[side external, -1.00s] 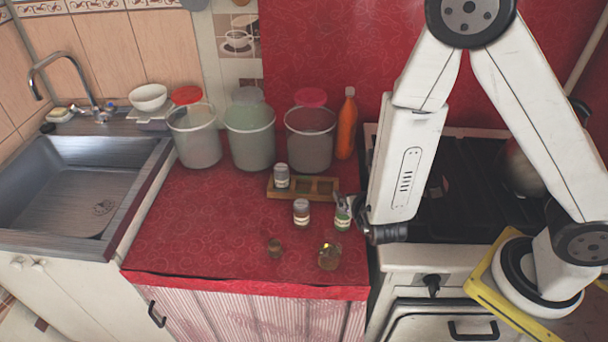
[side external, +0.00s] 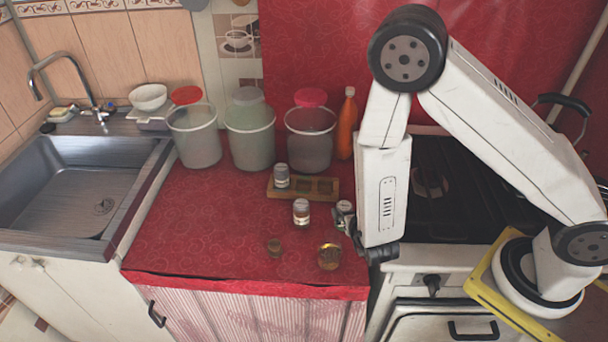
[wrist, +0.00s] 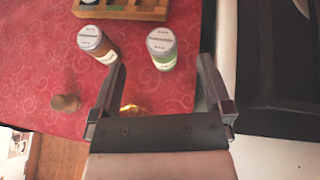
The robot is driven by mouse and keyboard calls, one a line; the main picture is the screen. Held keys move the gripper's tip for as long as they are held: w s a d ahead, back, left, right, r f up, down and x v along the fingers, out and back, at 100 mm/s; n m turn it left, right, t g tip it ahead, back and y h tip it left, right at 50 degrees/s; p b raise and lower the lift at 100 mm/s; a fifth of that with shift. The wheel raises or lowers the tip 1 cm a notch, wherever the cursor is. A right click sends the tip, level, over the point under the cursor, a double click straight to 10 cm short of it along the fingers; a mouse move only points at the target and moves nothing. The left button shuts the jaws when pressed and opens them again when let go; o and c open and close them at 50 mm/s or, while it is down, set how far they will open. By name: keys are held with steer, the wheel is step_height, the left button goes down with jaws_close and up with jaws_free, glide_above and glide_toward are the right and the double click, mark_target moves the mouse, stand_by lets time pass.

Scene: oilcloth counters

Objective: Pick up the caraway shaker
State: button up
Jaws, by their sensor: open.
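Shakers with grey lids stand on the red counter, and I cannot read which one is caraway. A green-labelled shaker (wrist: 162,50) stands upright just beyond and between my fingertips in the wrist view; in the side view its lid (side external: 344,206) shows while my gripper hides much of its body. A brown-labelled shaker (side external: 301,212) stands to its left, also in the wrist view (wrist: 97,44). Another shaker (side external: 281,176) sits in the left of the wooden rack (side external: 303,196). My gripper (wrist: 162,66) is open and empty, also in the side view (side external: 350,228).
A small brown cork-like piece (side external: 274,248) and a gold-topped round jar (side external: 329,257) lie nearer the front edge. Large bins (side external: 250,140) and an orange bottle (side external: 347,125) stand behind the rack. The stove (side external: 455,190) is right, the sink (side external: 75,190) left.

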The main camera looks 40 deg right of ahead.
mark_target(346, 210)
steer(key=shift+w+d+f, duration=0.2)
steer(key=shift+w+f, duration=0.1)
steer(key=shift+f, duration=0.3)
steer(key=shift+w+d+f, duration=0.2)
steer(key=shift+w+f, duration=0.1)
steer(key=shift+f, duration=0.3)
steer(key=shift+w+d+f, duration=0.2)
steer(key=shift+w+f, duration=0.1)
steer(key=shift+f, duration=0.3)
steer(key=shift+x, duration=2.5)
steer(key=c, duration=1.3)
